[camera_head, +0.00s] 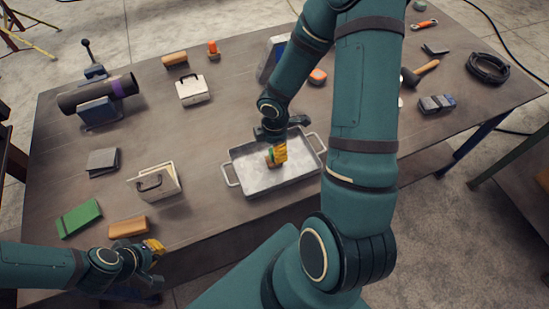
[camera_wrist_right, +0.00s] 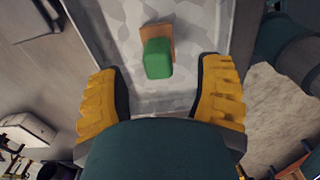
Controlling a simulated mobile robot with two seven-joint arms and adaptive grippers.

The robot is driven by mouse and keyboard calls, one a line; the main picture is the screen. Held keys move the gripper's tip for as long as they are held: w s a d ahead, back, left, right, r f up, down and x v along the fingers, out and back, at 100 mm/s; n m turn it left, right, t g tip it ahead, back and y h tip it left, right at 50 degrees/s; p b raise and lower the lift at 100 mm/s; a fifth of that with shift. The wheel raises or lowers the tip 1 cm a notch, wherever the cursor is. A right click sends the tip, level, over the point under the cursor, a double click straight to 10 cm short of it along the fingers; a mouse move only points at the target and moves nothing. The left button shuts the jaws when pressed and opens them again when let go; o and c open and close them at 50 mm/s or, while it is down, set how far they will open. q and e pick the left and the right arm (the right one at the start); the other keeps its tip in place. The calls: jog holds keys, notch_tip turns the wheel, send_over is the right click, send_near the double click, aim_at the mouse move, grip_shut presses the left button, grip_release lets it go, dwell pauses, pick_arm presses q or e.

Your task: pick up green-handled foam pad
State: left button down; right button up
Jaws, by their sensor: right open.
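The green-handled foam pad (camera_wrist_right: 157,55) lies in the grey metal tray (camera_head: 237,160). In the right wrist view its green handle faces the camera, with the orange-brown pad behind it. My right gripper (camera_wrist_right: 160,95) is open, its yellow fingers apart on either side of the view. The pad shows beyond the fingertips, roughly midway between them, and nothing is held. In the head view the right gripper (camera_head: 278,152) is over the tray and mostly covers the pad. My left gripper (camera_head: 154,255) is at the table's front edge; its finger gap is unclear.
The tray's raised walls and end handles surround the pad. To its left are a white handled box (camera_head: 155,182), a green block (camera_head: 80,218) and a tan block (camera_head: 128,227). A dark pipe (camera_head: 85,97) lies at the back left. Table between tray and white box is clear.

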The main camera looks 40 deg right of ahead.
notch_tip(320, 180, down, 5)
jog(key=shift+w+r+b, duration=0.1)
jog(key=shift+b, duration=0.5)
grip_shut()
